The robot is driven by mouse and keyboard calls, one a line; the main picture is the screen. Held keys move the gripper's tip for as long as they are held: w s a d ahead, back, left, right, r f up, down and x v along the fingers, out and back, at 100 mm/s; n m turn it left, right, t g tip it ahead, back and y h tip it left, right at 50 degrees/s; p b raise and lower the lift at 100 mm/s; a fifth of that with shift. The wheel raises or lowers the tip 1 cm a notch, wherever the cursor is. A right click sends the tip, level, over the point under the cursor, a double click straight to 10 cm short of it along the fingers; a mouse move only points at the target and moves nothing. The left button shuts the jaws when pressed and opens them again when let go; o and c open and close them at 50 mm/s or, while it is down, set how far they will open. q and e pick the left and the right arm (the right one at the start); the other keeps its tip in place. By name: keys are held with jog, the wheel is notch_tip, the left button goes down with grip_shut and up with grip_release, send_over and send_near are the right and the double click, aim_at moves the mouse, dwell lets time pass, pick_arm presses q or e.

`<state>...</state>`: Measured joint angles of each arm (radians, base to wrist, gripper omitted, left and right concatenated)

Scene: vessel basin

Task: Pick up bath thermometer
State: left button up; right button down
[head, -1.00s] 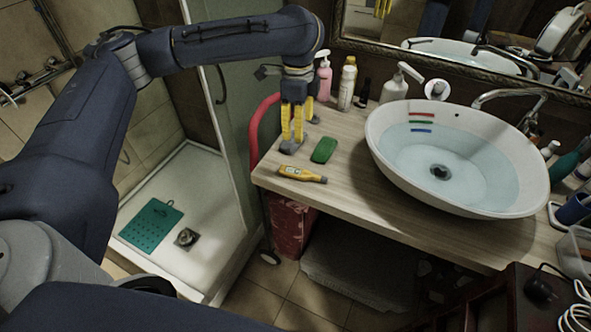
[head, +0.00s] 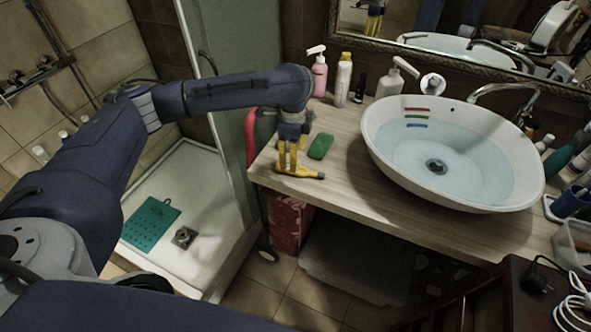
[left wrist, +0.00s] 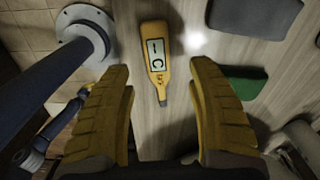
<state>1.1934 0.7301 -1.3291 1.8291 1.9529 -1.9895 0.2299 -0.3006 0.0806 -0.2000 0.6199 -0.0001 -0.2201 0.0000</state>
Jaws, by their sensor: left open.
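The bath thermometer (head: 312,175) is yellow with a dark tip and lies on the wooden counter near its front left edge. In the left wrist view the thermometer (left wrist: 154,52) shows its display and lies ahead of and between the fingers. My left gripper (head: 292,167) is open and points down over the thermometer's left part, which its fingers partly hide in the head view. In the left wrist view both yellow fingers (left wrist: 165,85) stand wide apart with nothing held between them. My right gripper is not in view.
A green sponge (head: 320,146) lies just behind the thermometer. A pink pump bottle (head: 320,75), a white bottle (head: 343,82) and a white dispenser (head: 389,84) stand at the back. The water-filled basin (head: 450,205) is to the right. The counter's front edge is close.

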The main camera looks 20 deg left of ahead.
aim_at(300, 171)
pick_arm(q)
jog(key=shift+s+a+f, duration=0.1)
jog(key=shift+f, duration=1.25)
jog(key=shift+s+a+f, duration=0.1)
jog(key=shift+f, duration=1.25)
jog(key=shift+o, duration=0.2)
grip_shut()
